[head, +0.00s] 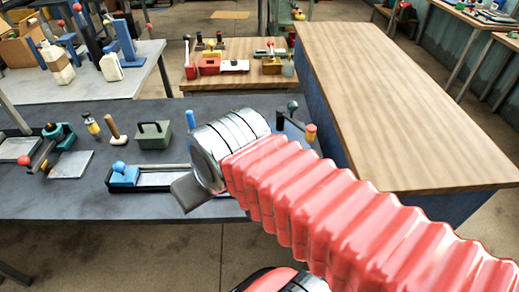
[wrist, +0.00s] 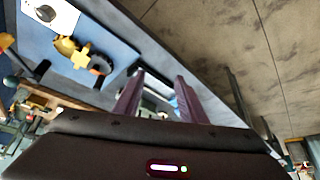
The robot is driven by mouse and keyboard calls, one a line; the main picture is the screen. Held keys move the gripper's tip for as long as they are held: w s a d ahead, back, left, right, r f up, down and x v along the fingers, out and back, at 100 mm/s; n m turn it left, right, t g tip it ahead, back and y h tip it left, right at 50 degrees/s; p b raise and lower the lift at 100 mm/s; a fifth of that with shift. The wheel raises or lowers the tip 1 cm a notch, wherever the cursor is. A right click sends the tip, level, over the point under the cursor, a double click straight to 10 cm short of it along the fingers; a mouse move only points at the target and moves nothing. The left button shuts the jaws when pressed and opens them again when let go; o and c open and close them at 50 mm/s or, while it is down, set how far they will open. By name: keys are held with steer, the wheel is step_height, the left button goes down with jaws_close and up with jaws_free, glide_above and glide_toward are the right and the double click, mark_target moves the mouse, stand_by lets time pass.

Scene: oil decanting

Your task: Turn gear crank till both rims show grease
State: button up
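In the head view, my gripper is mostly hidden behind my silver wrist, above the front of the dark grey bench (head: 60,207). In the wrist view, the two dark purple fingers of my gripper (wrist: 157,97) stand apart, with no object clearly held between them. A teal device (head: 58,133) with a red-knobbed lever stands at the left of the bench. No grease can be made out.
A blue-knobbed slide fixture (head: 124,176) lies beside my wrist. A green box (head: 153,135), a wooden-handled tool (head: 114,130) and a yellow-and-black bottle (head: 91,123) stand behind it. A wooden table (head: 400,100) at right is bare.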

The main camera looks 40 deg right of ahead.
steer(key=w+d+m+g, duration=0.1)
steer(key=w+d+m, duration=0.5)
steer(key=w+d+f+m+g, duration=0.1)
steer(key=w+d+m+g, duration=0.1)
steer(key=w+d+m, duration=0.4)
steer(key=w+d+m+g, duration=0.2)
steer(key=w+d+m, duration=0.4)
steer(key=w, duration=0.2)
steer(key=shift+d+f+m, duration=0.2)
steer(key=shift+d+m, duration=0.1)
steer(key=shift+m, duration=0.1)
steer(key=shift+w+r+m+g, duration=0.1)
steer(key=shift+r+m, duration=0.4)
steer(key=shift+m, duration=0.65)
steer(key=shift+w+r+m+g, duration=0.1)
steer(key=shift+r+m, duration=0.35)
steer(key=shift+m, duration=0.75)
steer(key=shift+r+m+g, duration=0.1)
steer(key=shift+r+m, duration=0.4)
steer(key=shift+m, duration=0.65)
